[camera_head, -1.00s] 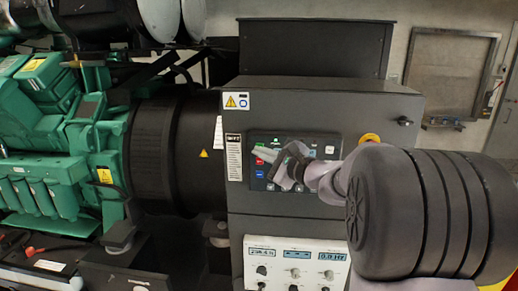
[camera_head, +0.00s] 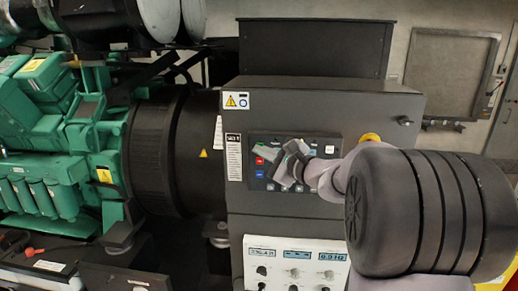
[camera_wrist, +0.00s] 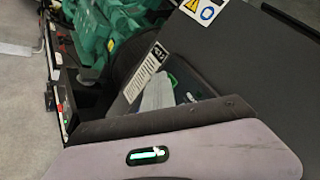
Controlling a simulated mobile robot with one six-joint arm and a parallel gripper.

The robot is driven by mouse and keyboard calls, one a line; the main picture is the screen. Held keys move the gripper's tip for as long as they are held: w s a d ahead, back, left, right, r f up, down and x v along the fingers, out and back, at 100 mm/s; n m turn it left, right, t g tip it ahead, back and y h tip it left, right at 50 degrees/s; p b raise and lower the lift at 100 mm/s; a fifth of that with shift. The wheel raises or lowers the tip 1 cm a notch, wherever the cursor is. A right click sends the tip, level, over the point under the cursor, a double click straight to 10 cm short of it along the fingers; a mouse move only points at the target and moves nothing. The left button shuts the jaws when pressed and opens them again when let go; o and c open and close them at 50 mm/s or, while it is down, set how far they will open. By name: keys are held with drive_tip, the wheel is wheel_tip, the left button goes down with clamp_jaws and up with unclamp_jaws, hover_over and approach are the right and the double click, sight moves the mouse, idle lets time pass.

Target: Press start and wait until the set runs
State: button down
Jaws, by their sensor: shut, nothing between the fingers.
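The dark control panel (camera_head: 283,138) sits on the front of the grey cabinet (camera_head: 390,104). Red (camera_head: 260,161) and blue (camera_head: 260,174) buttons show at the panel's left side. My gripper (camera_head: 275,163) is shut and empty, in front of the panel's left part beside these buttons. It hides the panel's middle. Whether its tip touches a button I cannot tell. In the wrist view, the pale fingers (camera_wrist: 158,94) point toward the panel, mostly hidden behind my wrist. The green engine (camera_head: 42,180) stands at the left; whether it runs cannot be told.
A white meter unit (camera_head: 296,262) with lit displays is below the panel. A yellow-ringed knob (camera_head: 370,138) is close behind my wrist. A dark box (camera_head: 315,48) tops the cabinet. A wall frame (camera_head: 450,75) is at the right.

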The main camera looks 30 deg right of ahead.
drive_tip(key=shift+s+a+b, duration=0.45)
drive_tip(key=shift+s+b, duration=0.05)
drive_tip(key=shift+s, duration=0.2)
drive_tip(key=s+a+b, duration=0.1)
drive_tip(key=s+a, duration=0.1)
drive_tip(key=s, duration=0.1)
drive_tip(key=s+a+b, duration=0.1)
drive_tip(key=s, duration=0.1)
drive_tip(key=shift+a+b, duration=0.15)
drive_tip(key=shift+b, duration=0.2)
